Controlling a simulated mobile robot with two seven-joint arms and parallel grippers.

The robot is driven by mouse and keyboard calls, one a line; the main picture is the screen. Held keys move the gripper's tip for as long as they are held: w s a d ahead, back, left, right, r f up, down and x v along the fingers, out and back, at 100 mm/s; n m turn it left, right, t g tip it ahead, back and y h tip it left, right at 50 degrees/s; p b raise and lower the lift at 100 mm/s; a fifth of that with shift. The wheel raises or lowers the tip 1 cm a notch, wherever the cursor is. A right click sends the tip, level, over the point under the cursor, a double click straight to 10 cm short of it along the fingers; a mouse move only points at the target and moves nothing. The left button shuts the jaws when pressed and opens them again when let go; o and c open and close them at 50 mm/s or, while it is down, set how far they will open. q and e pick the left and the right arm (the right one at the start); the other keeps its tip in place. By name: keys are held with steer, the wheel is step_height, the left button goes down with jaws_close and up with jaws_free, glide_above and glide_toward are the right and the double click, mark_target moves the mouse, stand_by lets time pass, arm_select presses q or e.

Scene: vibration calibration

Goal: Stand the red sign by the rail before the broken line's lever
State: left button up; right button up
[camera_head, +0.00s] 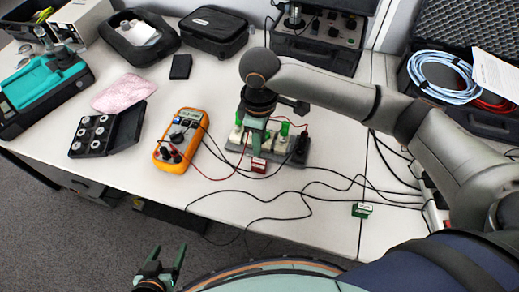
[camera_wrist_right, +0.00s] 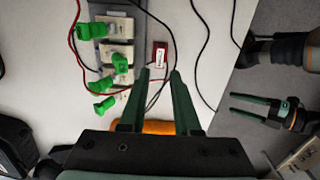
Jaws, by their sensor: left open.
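The small red sign (camera_head: 259,165) with a white label lies at the front edge of the grey rail (camera_head: 236,148). In the right wrist view the red sign (camera_wrist_right: 160,55) is just beyond my fingertips, and the rail (camera_wrist_right: 97,8) is to its left. Several green levers (camera_head: 284,128) stand on the rail; they also show in the wrist view (camera_wrist_right: 120,63). I cannot tell which line is broken. My right gripper (camera_wrist_right: 160,74) is open and empty, above the bench; in the head view its arm hides part of the rail. My left gripper (camera_head: 166,262) is open and empty, off the bench's front edge.
An orange multimeter (camera_head: 180,140) stands left of the rail, its leads running to it. Black cables (camera_head: 310,195) cross the bench in front. A small green sign (camera_head: 362,210) is at the right. A black case (camera_head: 107,130) and a pink cloth (camera_head: 124,93) lie at the left.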

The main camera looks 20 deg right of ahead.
arm_select(q)
steer(key=shift+a+r, duration=0.1)
steer(key=shift+a, duration=0.1)
arm_select(e)
steer(key=shift+r, duration=1.55)
arm_select(q)
steer(key=shift+s+d, duration=0.1)
arm_select(e)
steer(key=shift+s, duration=0.1)
